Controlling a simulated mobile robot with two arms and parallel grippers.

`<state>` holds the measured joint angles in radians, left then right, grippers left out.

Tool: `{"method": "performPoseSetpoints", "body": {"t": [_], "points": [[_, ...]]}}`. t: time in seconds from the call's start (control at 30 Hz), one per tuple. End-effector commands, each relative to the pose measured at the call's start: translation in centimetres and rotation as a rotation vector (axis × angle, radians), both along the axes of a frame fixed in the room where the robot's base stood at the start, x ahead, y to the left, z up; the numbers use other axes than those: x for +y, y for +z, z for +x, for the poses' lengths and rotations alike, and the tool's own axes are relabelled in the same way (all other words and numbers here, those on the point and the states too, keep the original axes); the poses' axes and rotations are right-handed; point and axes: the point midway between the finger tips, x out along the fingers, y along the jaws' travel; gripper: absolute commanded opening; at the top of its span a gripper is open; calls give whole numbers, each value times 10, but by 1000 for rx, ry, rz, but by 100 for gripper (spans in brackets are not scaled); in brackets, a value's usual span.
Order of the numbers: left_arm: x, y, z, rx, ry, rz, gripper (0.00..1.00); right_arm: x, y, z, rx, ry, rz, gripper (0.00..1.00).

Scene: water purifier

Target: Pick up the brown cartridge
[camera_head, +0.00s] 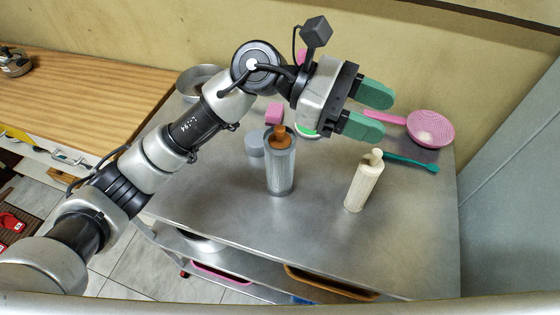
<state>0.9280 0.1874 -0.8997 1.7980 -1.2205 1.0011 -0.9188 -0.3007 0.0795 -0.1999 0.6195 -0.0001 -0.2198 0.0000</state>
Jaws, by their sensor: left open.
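A brown cartridge (279,133) shows only its top, sticking out of a clear grey cylindrical housing (281,172) that stands upright on the metal table (230,215). Any lower part of it is hidden in the housing. My left gripper (377,109) is open and empty, its two green fingers pointing right. In the picture it is up and to the right of the brown cartridge, apart from it. My right gripper is not in view.
A pink strainer (432,128) and a teal utensil (412,163) lie at the right. A grey cap (254,145), a pink block (274,112) and a metal pan (197,79) are at the back left. The table's front is clear.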

Motion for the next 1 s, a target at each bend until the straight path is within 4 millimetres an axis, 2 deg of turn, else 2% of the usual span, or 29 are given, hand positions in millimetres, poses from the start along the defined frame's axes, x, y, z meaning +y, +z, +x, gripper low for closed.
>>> {"method": "performPoseSetpoints", "body": {"t": [0.07,0.2,0.3,0.43,0.53,0.63,0.9,1.0], "points": [[5,-18,8,-229,-77,197,51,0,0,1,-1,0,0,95],[37,-43,38,-559,-209,562,51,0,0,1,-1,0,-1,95],[68,-44,64,-716,-281,807,51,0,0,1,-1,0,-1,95],[102,-34,88,-821,-341,1043,51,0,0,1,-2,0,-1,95],[117,-27,97,-852,-364,1143,51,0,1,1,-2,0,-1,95],[123,-30,100,-859,-376,1180,51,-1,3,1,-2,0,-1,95],[123,-70,99,-858,-376,1178,51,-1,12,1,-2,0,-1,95],[123,-78,99,-859,-375,1178,51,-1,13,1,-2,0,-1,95]]}}
